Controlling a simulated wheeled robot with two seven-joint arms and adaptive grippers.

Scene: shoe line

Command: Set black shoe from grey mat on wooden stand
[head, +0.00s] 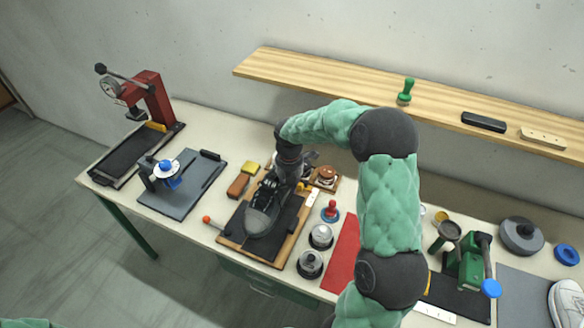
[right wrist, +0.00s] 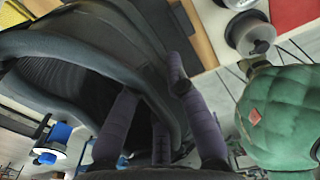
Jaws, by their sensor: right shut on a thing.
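The black shoe (head: 265,208) is over the wooden stand (head: 229,240), a wood-edged board with a dark top, toe toward the front of the table. I cannot tell whether its sole touches the board. My right gripper (head: 288,168) comes down from above at the shoe's heel end and is shut on it. In the right wrist view the fingers (right wrist: 165,115) are at the collar of the shoe (right wrist: 75,50), whose opening faces left. A grey mat (head: 205,187) with a blue-topped tool lies to the left; another grey mat (head: 518,300) is at the far right. My left gripper is out of view.
An orange-tipped tool (head: 213,224), a brown block (head: 238,185) and a yellow block (head: 250,168) are left of the stand. Round tins (head: 320,236) and a red mat (head: 342,258) are to its right. A wall shelf (head: 330,75) runs behind. A white shoe (head: 567,302) is at far right.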

